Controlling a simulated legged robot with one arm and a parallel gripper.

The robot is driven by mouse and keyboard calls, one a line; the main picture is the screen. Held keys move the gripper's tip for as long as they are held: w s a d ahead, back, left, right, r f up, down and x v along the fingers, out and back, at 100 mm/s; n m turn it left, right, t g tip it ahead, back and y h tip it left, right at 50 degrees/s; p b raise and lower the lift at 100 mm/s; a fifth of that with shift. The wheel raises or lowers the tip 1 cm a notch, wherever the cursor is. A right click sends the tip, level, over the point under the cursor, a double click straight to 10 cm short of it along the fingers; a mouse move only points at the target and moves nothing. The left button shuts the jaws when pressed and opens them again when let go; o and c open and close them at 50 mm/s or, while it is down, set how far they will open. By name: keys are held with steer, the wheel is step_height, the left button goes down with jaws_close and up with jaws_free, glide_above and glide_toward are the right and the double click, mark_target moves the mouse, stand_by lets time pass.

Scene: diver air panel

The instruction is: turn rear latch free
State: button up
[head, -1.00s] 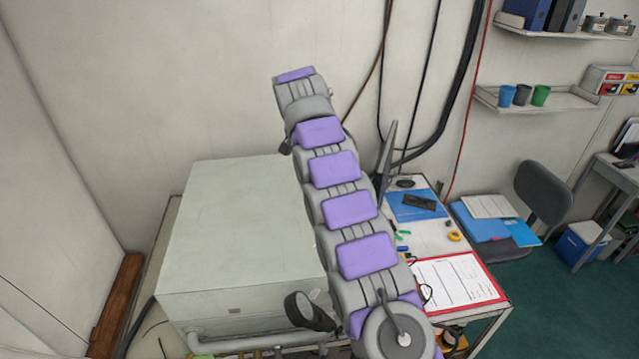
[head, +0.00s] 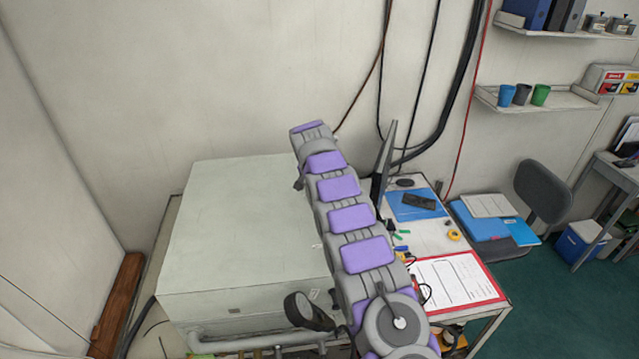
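A large pale grey box (head: 235,225), which looks like the air panel's cabinet, stands on a bench against the wall. Its flat top and the side with a pipe along its foot show. I cannot make out the rear latch in this view. My arm, grey with purple pads, rises from the bottom and passes over the box's right side, hiding part of it. The arm's far visible part is near the box's back right corner. My gripper's fingers do not show. A dark round fitting (head: 305,312) sits at the box's front right, beside my arm.
Right of my arm is a desk with a thin dark screen (head: 384,172), a blue folder (head: 412,205) and a red-edged sheet (head: 456,283). Black cables (head: 462,90) hang on the wall behind. A brown beam (head: 118,305) lies at left. Green floor is open at right.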

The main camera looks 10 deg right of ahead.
steer(key=shift+w+d+f, duration=0.1)
steer(key=shift+w+f, duration=0.05)
steer(key=shift+f, duration=0.25)
steer(key=shift+c, duration=0.5)
jaws_close()
